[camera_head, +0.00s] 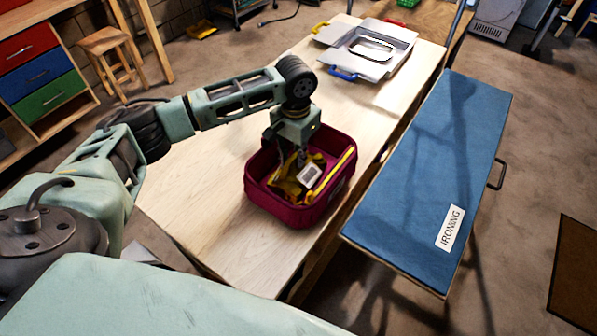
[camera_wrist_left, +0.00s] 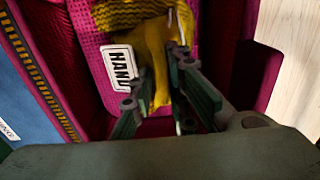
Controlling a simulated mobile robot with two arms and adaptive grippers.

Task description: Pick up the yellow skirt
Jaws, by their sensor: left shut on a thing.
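The yellow skirt (camera_head: 284,184) lies bunched inside a magenta bin (camera_head: 282,213) on the wooden table. My left gripper (camera_head: 298,160) reaches down into the bin from above. In the left wrist view its fingers (camera_wrist_left: 165,92) are closed on a fold of the yellow skirt (camera_wrist_left: 157,45), which spreads toward the top of the picture. Part of the skirt is hidden behind the fingers and wrist. A white label reading "HAND" (camera_wrist_left: 119,66) shows beside the fold. My right gripper is not in view.
The pale wooden table (camera_head: 215,190) is clear left of the bin. A grey tray with blue and yellow handles (camera_head: 372,50) stands at its far end. A blue ironing board (camera_head: 430,170) runs along the right side. A stool (camera_head: 108,42) stands back left.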

